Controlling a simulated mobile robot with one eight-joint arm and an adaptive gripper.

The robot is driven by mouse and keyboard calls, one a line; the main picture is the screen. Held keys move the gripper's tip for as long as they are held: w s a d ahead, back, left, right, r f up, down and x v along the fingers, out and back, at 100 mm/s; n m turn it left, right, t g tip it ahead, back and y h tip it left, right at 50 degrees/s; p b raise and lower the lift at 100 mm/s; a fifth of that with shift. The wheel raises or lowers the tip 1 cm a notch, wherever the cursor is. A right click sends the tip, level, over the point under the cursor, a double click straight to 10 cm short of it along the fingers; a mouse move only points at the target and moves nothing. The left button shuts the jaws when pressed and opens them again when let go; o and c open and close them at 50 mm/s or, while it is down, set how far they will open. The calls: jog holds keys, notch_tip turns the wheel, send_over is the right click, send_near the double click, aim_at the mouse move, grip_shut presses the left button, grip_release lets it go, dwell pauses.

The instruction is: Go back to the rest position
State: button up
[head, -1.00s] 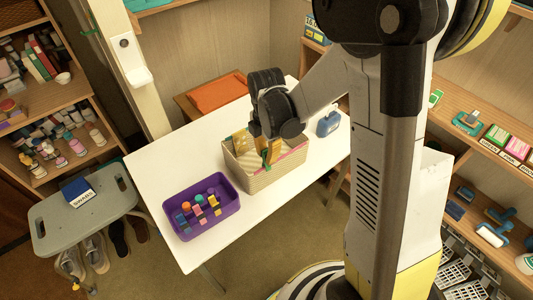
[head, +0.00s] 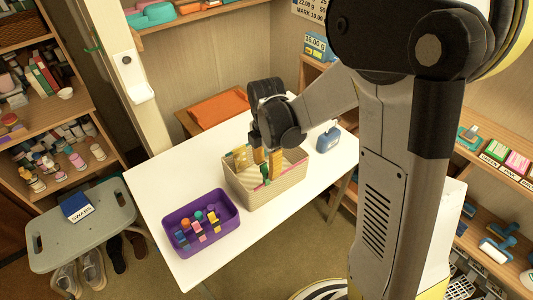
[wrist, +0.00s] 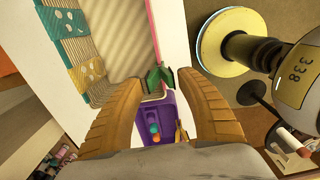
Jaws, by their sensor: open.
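My gripper (head: 267,168) is open, with its two orange-brown fingers pointing down over the right part of the woven basket (head: 255,197) on the white table (head: 165,180). In the wrist view the fingers (wrist: 162,80) are spread apart. A small green object (wrist: 160,78) shows at the basket's rim, between the fingertips in that view. I cannot tell if the fingers touch it.
A purple tray (head: 178,238) with several small coloured items is at the table's front left. A blue object (head: 328,140) is at the back right. A grey stool (head: 50,250) with a SWABS box (head: 76,206) stands left. Shelves flank the table.

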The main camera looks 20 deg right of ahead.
notch_tip(320, 180, up, 10)
jog(key=s+r+m+t, duration=0.3)
jog(key=s+m, duration=0.3)
jog(key=m, duration=0.4)
jog(key=s+r+m+t, duration=0.3)
jog(key=s+m, duration=0.3)
jog(key=m, duration=0.5)
jog(key=shift+s+r+t, duration=0.2)
jog(key=shift+s+t, duration=0.2)
jog(key=shift+t, duration=0.2)
